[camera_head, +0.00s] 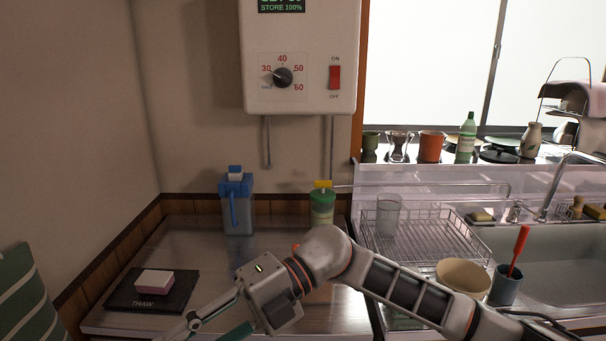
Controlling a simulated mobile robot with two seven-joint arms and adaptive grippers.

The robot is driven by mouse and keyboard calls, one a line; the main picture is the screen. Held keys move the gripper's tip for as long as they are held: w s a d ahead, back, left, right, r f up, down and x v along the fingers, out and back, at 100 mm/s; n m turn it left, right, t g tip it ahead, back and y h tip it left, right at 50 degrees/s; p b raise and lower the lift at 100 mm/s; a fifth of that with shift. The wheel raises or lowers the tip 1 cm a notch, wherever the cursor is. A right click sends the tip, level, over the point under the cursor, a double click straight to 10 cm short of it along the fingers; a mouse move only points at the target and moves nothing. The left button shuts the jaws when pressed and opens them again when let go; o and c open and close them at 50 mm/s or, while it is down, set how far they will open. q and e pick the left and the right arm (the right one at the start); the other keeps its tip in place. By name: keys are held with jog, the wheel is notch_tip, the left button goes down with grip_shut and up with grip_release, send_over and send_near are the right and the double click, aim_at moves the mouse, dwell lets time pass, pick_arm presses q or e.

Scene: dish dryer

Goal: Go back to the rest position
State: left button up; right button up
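My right arm comes in from the lower right and reaches across the front of the metal counter. Its gripper (218,322) points down and left at the bottom edge of the head view. One finger shows clearly; the other end is partly cut off by the frame, so its opening is unclear. A dark teal piece shows beside the finger, and I cannot tell what it is. My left gripper is not in view.
A black THAW plate (119,291) with a pink-and-white block (154,283) lies left of the gripper. A blue-topped jug (237,205) and green bottle (321,206) stand behind the arm. A wire rack (440,240), beige bowl (463,276) and blue cup (505,288) are right.

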jog(key=w+d+r+m+t+y, duration=0.1)
jog(key=w+d+m+t+y, duration=0.3)
jog(key=w+m+t+y, duration=0.65)
jog(key=w+d+f+m+t+h, duration=0.3)
jog(key=d+f+m+t+h, duration=0.6)
jog(key=d+f+m+t, duration=0.7)
jog(key=s+d+f+m+g+h, duration=0.1)
jog(key=s+d+f+m+h, duration=0.25)
jog(key=f, duration=0.45)
jog(key=s+d+f+m+g+h, duration=0.2)
jog(key=d+f+m+h, duration=0.25)
jog(key=f, duration=0.25)
jog(key=s+d+f+m+g+h+p, duration=0.1)
jog(key=s+d+f+g+h, duration=0.1)
jog(key=s+d+f, duration=0.2)
jog(key=s+d+f+m+g+h+p, duration=0.1)
jog(key=s+d+f, duration=0.3)
jog(key=s, duration=0.5)
jog(key=shift+s+f+g+h+p, duration=0.15)
jog(key=shift+f+g+h+p, duration=0.2)
jog(key=shift+f+g+p, duration=0.45)
